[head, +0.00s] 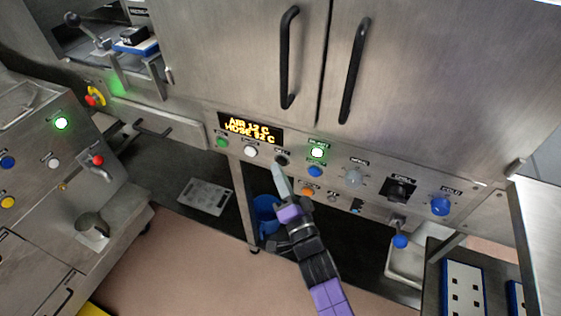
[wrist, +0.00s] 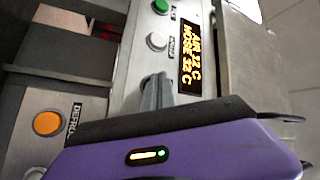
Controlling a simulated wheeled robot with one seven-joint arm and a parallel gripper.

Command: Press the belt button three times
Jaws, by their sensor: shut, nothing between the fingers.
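The control panel under the steel cabinet carries several buttons. A green button (head: 222,142) and a white button (head: 250,151) sit at its left; both show in the wrist view, green (wrist: 157,39) and white (wrist: 158,62). A dark round button (head: 282,159) is right of the white one. I cannot read which label says belt. My gripper (head: 277,168) is shut and empty, its pale fingertips just below and beside the dark button. In the wrist view the fingertips (wrist: 155,92) point at the panel near the white button and may hide the dark one. I cannot tell whether they touch the panel.
An amber display (head: 250,128) is above the buttons. A lit green button (head: 317,152), a blue button (head: 315,171) and an orange button (head: 307,191) are close on the right. Cabinet handles (head: 289,58) stick out above. A blue bucket (head: 265,214) stands below.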

